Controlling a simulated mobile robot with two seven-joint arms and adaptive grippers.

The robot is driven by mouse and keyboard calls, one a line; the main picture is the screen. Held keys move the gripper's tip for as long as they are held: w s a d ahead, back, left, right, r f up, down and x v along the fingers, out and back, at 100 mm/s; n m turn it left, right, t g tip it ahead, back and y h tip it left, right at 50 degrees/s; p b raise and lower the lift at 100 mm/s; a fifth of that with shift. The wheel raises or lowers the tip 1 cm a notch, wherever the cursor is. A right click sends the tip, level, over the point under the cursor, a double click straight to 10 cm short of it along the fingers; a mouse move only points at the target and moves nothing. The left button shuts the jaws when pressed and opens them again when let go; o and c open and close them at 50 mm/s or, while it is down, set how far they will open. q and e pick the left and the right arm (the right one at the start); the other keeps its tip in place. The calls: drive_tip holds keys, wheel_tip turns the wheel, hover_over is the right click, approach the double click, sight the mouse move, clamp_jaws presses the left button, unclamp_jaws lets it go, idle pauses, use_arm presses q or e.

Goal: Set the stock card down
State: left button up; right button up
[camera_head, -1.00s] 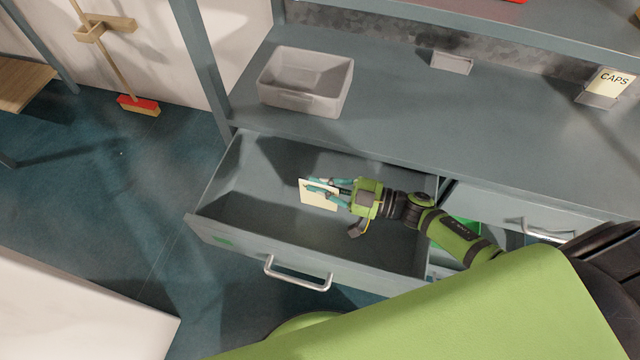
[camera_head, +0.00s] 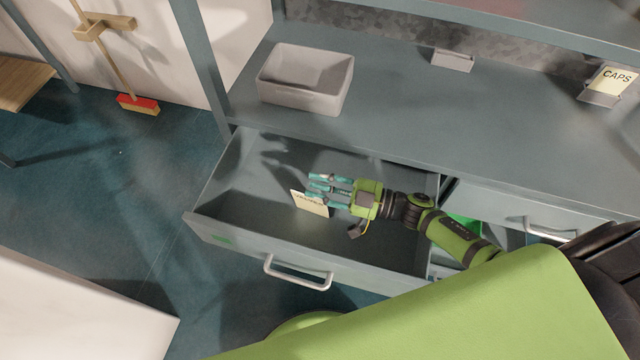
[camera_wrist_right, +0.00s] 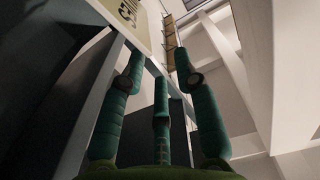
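The stock card (camera_head: 310,204) is a cream card with dark print, tilted inside the open drawer (camera_head: 232,205) at the fingertips of my right gripper (camera_head: 320,187). In the right wrist view the card (camera_wrist_right: 128,20) is at the upper left, beyond the left finger. The teal fingers of the right gripper (camera_wrist_right: 160,70) are spread apart with nothing between them. I cannot tell whether the card still touches a finger or rests on the drawer floor. My left gripper is not in view.
A grey bin (camera_head: 305,80) stands on the counter above the drawer. An empty-looking small holder (camera_head: 453,61) and a holder with a CAPS card (camera_head: 610,82) are at the back. A second drawer (camera_head: 530,215) is partly open on the right. The drawer's left part is clear.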

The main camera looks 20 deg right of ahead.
drive_tip(key=r+b+v, duration=0.1)
drive_tip(key=v, duration=1.1)
drive_tip(key=shift+r, duration=0.15)
